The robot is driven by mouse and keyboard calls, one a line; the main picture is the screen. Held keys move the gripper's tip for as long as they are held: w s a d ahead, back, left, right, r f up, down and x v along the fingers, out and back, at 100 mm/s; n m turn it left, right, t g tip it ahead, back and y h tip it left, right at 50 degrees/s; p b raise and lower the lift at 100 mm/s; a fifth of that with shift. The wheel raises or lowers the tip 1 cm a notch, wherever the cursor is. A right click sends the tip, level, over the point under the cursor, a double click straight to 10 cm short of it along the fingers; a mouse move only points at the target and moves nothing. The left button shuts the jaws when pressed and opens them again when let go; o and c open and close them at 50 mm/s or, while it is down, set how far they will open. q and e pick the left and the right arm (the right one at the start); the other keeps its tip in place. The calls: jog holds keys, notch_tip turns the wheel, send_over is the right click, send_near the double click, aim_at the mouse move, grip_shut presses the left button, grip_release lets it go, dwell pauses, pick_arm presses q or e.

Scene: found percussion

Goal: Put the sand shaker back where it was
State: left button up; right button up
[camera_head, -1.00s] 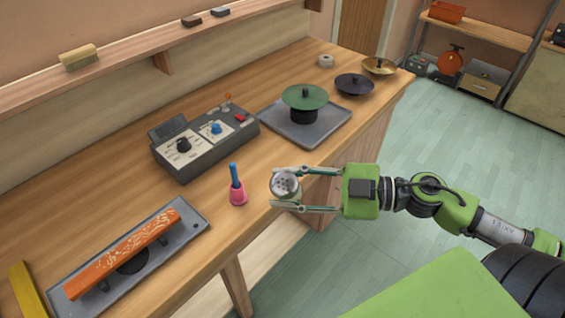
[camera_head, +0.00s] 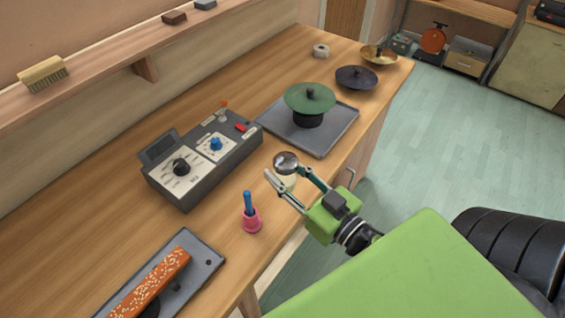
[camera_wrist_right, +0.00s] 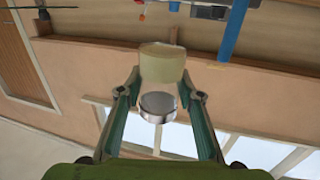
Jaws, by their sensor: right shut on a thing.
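The sand shaker (camera_head: 286,173) is a small clear jar with pale sand and a metal lid. My right gripper (camera_head: 288,181) is shut on it, with one finger on each side, near the front edge of the workbench. In the head view the lid faces up toward the camera. In the right wrist view the shaker (camera_wrist_right: 161,80) sits between the fingers of the right gripper (camera_wrist_right: 160,95), its lid toward the palm side. Whether its base touches the bench cannot be told. My left gripper is not in view.
A pink holder (camera_head: 251,219) with a blue handle stands left of the shaker. A grey control box (camera_head: 190,165) lies behind. An orange block (camera_head: 150,280) is at the near left. Bare bench (camera_head: 230,215) lies between.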

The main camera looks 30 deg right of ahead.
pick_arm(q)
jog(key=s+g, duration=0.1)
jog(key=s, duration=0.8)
pick_arm(e)
jog(key=w+d+f+b, duration=0.1)
jog(key=w+d+f, duration=0.7)
jog(key=shift+w+d+f+b, duration=0.1)
jog(key=shift+w+f+b, duration=0.1)
jog(key=shift+b, duration=0.1)
jog(key=shift+w+d+f, duration=0.1)
jog(key=shift+d, duration=0.05)
jog(key=f, duration=0.1)
jog(key=f+b, duration=0.1)
jog(key=f, duration=0.1)
jog(key=shift+w+d+f, duration=0.2)
jog(key=shift+w, duration=0.05)
jog(key=shift+f, duration=0.15)
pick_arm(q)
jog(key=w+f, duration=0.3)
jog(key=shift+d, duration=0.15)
pick_arm(e)
jog(key=shift+a, duration=0.1)
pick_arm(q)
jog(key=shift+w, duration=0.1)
